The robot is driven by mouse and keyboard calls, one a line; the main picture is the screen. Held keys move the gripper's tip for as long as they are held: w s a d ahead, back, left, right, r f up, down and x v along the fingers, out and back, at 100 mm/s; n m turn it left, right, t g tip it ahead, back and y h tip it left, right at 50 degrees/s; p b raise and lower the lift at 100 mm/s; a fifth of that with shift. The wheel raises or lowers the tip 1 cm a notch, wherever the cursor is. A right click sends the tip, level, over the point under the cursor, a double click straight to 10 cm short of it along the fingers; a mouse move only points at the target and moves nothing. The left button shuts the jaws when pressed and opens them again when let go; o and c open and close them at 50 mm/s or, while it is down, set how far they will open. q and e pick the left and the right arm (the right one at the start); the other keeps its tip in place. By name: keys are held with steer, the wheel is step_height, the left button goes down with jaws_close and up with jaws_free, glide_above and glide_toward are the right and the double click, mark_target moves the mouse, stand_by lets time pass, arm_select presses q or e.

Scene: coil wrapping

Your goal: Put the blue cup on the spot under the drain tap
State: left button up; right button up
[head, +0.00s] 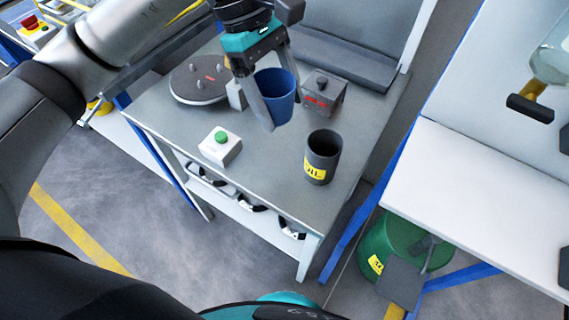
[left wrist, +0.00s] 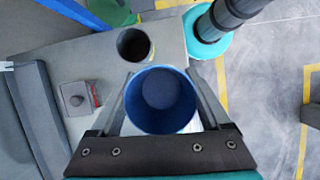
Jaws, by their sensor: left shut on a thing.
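The blue cup (head: 277,97) is held upright between the fingers of my left gripper (head: 266,108), above the grey table. In the left wrist view I look down into the cup (left wrist: 161,99), which sits between the two fingers of my left gripper (left wrist: 160,105). A drain tap with a brass-coloured part and a black end (head: 531,104) shows at the right edge of the head view, over the white bench (head: 470,190). The spot under it cannot be made out. My right gripper is not in view.
A green bin (head: 390,240) stands below the bench.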

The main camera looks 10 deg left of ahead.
arm_select(q)
steer(key=n, duration=0.1)
steer(key=d+r+n+t, duration=0.1)
steer(key=n, duration=0.1)
steer(key=shift+w+d, duration=0.1)
steer(key=shift+w, duration=0.25)
steer(key=shift+w+d+r+n+t, duration=0.15)
steer(key=shift+r+n+t, duration=0.05)
steer(key=shift+n, duration=0.35)
steer(key=shift+w+d+r+n+t, duration=0.1)
steer(key=shift+r+n+t, duration=0.1)
steer(key=shift+n, duration=0.35)
steer(key=b, duration=0.1)
glide_above(297, 170)
steer(key=a, duration=0.2)
steer(key=f, duration=1.6)
steer(key=shift+d, duration=0.2)
steer(key=shift+f+b, duration=0.3)
steer(key=shift+f, duration=1.7)
steer(key=shift+f, duration=0.15)
steer(key=o, duration=0.9)
steer(key=shift+o, duration=1.3)
